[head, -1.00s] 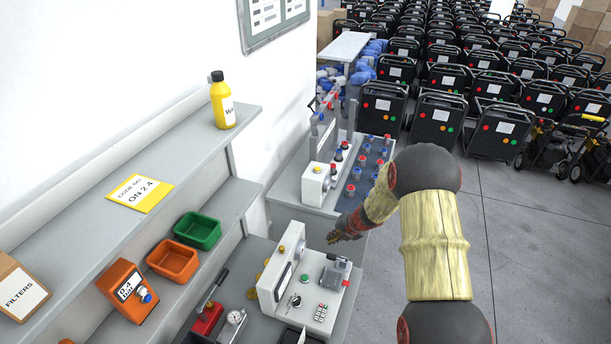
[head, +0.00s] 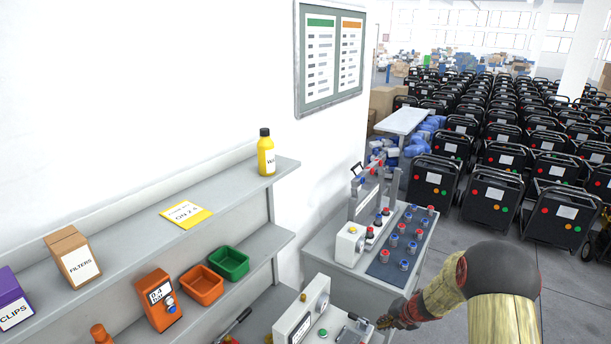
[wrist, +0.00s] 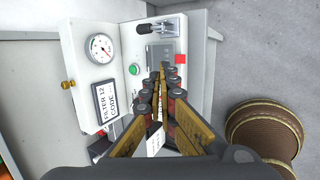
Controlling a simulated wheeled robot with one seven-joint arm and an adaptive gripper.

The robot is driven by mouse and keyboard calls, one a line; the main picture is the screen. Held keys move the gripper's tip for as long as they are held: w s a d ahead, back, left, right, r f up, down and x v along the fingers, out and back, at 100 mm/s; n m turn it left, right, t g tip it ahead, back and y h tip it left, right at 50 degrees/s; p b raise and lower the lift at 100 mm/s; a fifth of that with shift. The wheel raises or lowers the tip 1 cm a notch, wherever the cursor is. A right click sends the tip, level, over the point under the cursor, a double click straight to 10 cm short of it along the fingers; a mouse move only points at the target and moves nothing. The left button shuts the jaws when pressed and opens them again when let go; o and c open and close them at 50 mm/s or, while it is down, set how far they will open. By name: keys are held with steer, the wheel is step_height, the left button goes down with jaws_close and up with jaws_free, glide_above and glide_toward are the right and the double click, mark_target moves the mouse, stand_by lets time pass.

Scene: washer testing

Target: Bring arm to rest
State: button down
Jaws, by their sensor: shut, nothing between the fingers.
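My gripper (head: 384,324) is at the lower right of the head view, beside the white test machine (head: 297,328) on the bench. In the wrist view my gripper (wrist: 162,70) has its long fingers closed together, with nothing visible between them. The fingers lie in front of the machine (wrist: 87,30), which shows a round gauge (wrist: 101,48), a green button (wrist: 134,69), a "FILTER 12 CODE" display (wrist: 107,101) and a grey clamp (wrist: 163,27). The fingers cover part of its panel. Whether they touch it I cannot tell.
A second bench (head: 392,282) with red and blue capped parts stands beyond the machine. Shelves on the left hold a yellow bottle (head: 266,153), a green bin (head: 229,263), an orange bin (head: 203,284) and a filters box (head: 74,256). Black carts (head: 497,195) fill the floor behind.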

steer(key=s+a+r+m+h+b, duration=0.1)
steer(key=s+r+m+b, duration=0.3)
steer(key=s+m+b, duration=0.4)
steer(key=s+a+r+m+h+b, duration=0.1)
steer(key=s+a+r+m+b, duration=0.3)
steer(key=s+m+b, duration=0.5)
steer(key=s+a+r+m+h+b, duration=0.1)
steer(key=s+r+m+b, duration=0.3)
steer(key=s, duration=1.8)
steer(key=a+m+b, duration=0.1)
steer(key=m+b, duration=0.3)
steer(key=m, duration=0.3)
steer(key=shift+s+a+r+m, duration=0.25)
steer(key=shift+a+m, duration=0.1)
steer(key=shift+m, duration=0.05)
